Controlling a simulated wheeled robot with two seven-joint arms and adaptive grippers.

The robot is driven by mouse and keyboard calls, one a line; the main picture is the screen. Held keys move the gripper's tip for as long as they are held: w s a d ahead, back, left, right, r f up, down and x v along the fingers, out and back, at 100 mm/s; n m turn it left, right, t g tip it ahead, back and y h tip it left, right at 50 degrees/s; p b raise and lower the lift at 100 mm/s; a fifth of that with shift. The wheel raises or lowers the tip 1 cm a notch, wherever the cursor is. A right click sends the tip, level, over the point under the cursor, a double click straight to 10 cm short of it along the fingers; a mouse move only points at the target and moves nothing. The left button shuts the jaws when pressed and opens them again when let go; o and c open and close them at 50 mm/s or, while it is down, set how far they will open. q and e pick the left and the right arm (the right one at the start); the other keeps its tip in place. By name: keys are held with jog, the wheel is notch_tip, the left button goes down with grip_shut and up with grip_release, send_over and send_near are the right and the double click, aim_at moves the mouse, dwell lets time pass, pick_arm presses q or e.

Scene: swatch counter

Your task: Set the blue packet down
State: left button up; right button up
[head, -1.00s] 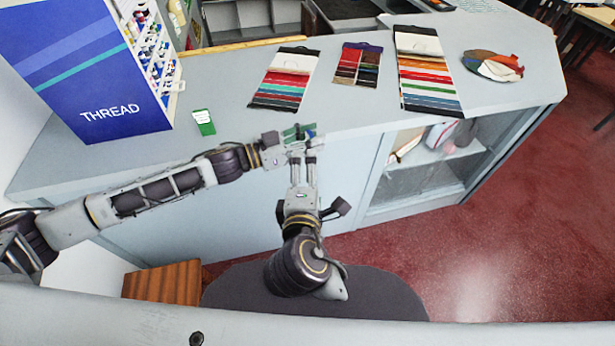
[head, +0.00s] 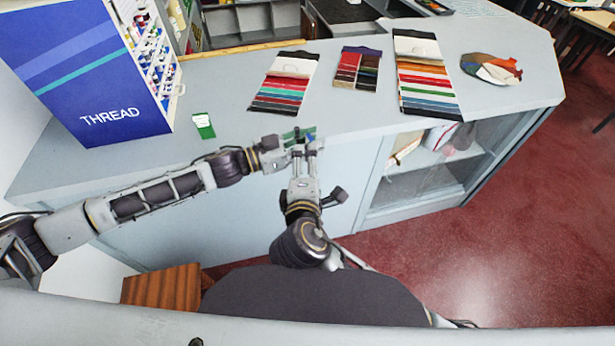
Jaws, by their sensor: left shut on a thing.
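My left gripper (head: 290,141) reaches in from the left, just off the counter's front edge. It is shut on a small packet (head: 311,133); only small green and blue bits of it show, and the fingers hide most of it. My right gripper (head: 304,147) points up from below, its tips close to the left gripper. Its two fingers stand apart, but the tips overlap the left gripper, so I cannot tell if they hold anything. Another packet (head: 204,126), green and white, lies on the counter (head: 235,115) by the thread box.
A blue THREAD box (head: 85,80) stands at the counter's left. Colour swatch cards (head: 283,82), (head: 358,68), (head: 426,75) and a colourful fan-shaped piece (head: 491,68) lie along the back and right. The counter between the green packet and the first card is clear.

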jog(key=x, duration=0.7)
jog(key=shift+w, duration=0.4)
jog(key=shift+f, duration=0.1)
jog(key=shift+f, duration=0.15)
jog(key=c, duration=1.1)
jog(key=o, duration=1.1)
jog(key=shift+d, duration=0.1)
jog(key=shift+s, duration=0.15)
jog(key=v, duration=1.2)
